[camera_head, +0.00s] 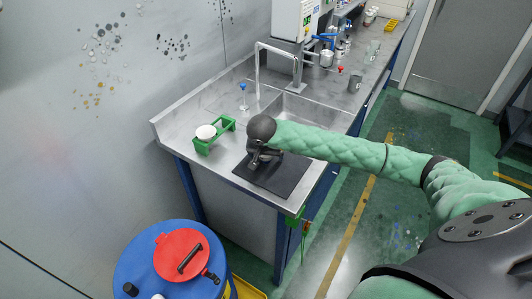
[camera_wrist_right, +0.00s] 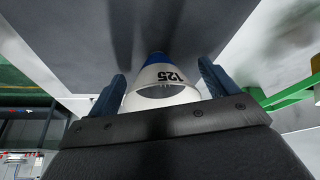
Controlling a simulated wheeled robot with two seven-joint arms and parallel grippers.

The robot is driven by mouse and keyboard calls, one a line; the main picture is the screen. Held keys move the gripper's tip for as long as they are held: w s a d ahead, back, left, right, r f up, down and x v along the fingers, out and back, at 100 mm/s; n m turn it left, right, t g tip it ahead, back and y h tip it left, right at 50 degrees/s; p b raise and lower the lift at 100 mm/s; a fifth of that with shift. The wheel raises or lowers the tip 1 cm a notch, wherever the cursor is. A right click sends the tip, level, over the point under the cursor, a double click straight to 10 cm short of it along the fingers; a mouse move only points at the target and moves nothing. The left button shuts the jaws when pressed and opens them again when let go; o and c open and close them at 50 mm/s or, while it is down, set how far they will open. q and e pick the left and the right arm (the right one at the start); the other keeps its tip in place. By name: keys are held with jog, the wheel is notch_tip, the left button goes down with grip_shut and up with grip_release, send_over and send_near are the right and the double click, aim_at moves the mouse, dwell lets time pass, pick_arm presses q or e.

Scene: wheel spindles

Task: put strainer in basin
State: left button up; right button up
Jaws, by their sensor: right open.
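In the right wrist view a white and blue cone-shaped strainer (camera_wrist_right: 160,76) marked "125" stands between the two fingers of my right gripper (camera_wrist_right: 163,84). The fingers are open on either side of it; I cannot tell whether they touch it. In the head view my right gripper (camera_head: 260,160) is low over the dark mat (camera_head: 287,180) on the bench and hides most of what is under it. The basin (camera_head: 308,110) is the steel sink sunk in the bench behind my right arm, partly covered by it. My left gripper is not in view.
A green rack (camera_head: 224,126) with a white rounded item (camera_head: 206,132) stands left of the mat. A tall faucet (camera_head: 258,72) rises behind the basin. Metal cups and bottles stand at the bench's far end. A blue drum (camera_head: 140,262) with a red lid is at the front left.

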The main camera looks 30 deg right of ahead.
jog(key=shift+f, duration=0.1)
jog(key=c, duration=1)
jog(key=shift+c, duration=0.2)
